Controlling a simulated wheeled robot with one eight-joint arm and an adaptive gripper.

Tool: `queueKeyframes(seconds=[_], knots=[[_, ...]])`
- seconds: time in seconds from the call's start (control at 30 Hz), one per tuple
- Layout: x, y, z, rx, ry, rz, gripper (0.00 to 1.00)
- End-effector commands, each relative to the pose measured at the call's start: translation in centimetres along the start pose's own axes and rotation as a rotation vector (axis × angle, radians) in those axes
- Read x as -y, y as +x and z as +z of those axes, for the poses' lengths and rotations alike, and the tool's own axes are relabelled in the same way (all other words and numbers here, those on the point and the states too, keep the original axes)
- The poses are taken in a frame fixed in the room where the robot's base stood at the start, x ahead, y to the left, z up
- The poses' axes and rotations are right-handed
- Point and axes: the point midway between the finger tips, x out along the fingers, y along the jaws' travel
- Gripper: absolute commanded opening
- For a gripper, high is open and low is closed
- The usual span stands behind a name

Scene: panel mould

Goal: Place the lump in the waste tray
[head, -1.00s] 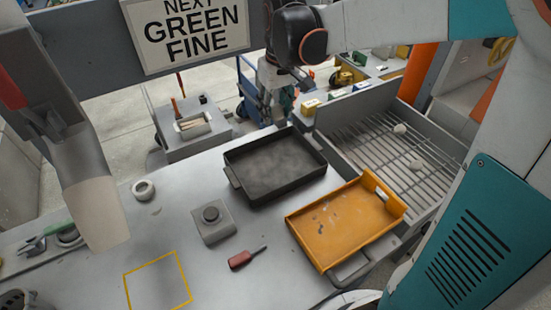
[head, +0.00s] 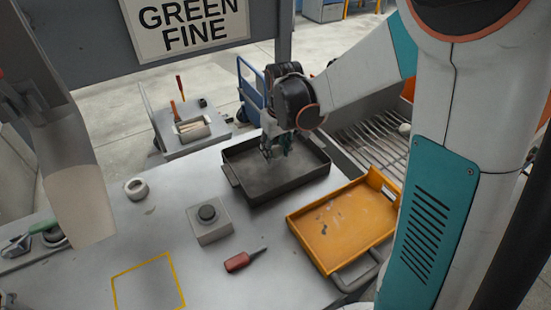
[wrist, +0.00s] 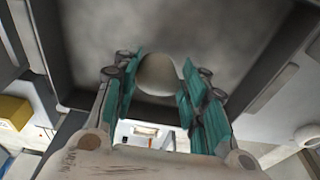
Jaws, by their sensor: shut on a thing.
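My gripper (head: 276,154) is over the dark, shallow, sooty tray (head: 240,190) in the head view, and its fingers hide part of the tray's floor. In the wrist view, the teal fingers of my gripper (wrist: 158,90) are shut on a pale, rounded lump (wrist: 158,72). The dark tray's floor (wrist: 225,35) shows beyond the lump. I cannot tell whether the lump touches it. An orange tray (head: 335,232) with a few pale specks stands to the right. No label shows which is the waste tray.
A metal grate (head: 372,140) lies right of the dark tray, with a pale lump (head: 404,129) on it.

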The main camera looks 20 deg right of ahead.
Motion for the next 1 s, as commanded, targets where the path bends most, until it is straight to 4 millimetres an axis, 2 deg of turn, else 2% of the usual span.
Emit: queueKeyframes(seconds=[0.1, 0.2, 0.6, 0.63, 0.7, 1.0], knots=[[0.0, 2.2, 0.3, 0.000, 0.000, 0.000, 0.13], [0.0, 3.2, 0.5, 0.000, 0.000, 0.000, 0.13], [0.0, 3.6, 0.5, 0.000, 0.000, 0.000, 0.13], [0.0, 3.5, 0.5, 0.000, 0.000, 0.000, 0.46], [0.0, 3.5, 0.5, 0.000, 0.000, 0.000, 0.60], [0.0, 3.5, 0.5, 0.000, 0.000, 0.000, 0.60]])
